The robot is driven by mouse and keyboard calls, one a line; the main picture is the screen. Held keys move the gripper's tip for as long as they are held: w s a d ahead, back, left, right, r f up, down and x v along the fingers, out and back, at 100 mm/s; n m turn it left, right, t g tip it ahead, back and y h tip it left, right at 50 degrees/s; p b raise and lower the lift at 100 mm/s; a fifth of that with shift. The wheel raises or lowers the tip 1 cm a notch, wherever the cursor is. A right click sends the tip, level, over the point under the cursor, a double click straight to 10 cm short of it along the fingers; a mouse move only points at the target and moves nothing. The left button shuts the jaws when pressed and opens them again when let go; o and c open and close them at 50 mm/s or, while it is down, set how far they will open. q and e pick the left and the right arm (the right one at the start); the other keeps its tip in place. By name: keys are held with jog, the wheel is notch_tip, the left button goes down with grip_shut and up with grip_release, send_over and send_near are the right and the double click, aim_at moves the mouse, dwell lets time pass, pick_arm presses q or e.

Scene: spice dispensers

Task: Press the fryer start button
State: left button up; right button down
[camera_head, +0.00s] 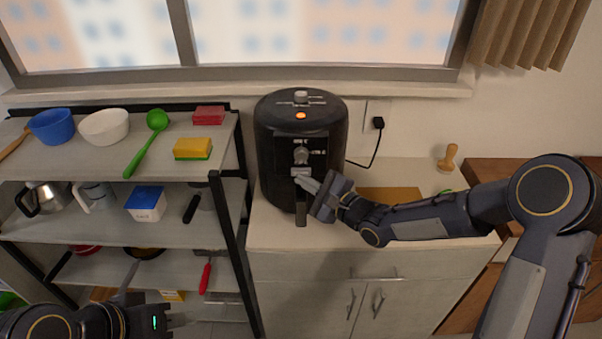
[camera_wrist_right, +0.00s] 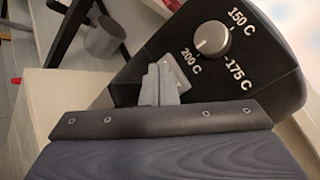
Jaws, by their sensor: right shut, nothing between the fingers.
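The black fryer (camera_head: 268,165) stands upright on the white counter below the window. Its front panel carries a temperature knob (camera_head: 301,155), which also shows in the right wrist view (camera_wrist_right: 212,39) with markings 150, 175 and 200 C. An orange light (camera_head: 301,115) glows on the upper front. My right gripper (camera_head: 302,180) is shut and empty, its fingertips at the front panel just below the knob. In the right wrist view the fingers (camera_wrist_right: 157,84) cover the panel there, so the start button is hidden and contact cannot be told. My left gripper (camera_head: 172,322) is low at the left, its fingers hard to make out.
A shelf rack (camera_head: 222,190) stands left of the fryer with bowls, sponges and utensils. A black plug and cord (camera_head: 377,124) hang on the wall at right. A wooden pestle-like item (camera_head: 448,158) and a board (camera_head: 390,194) lie on the counter.

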jog(key=shift+s, duration=0.4)
jog(key=s+b, duration=0.1)
jog(key=s, duration=0.4)
dwell(0.3)
dwell(0.5)
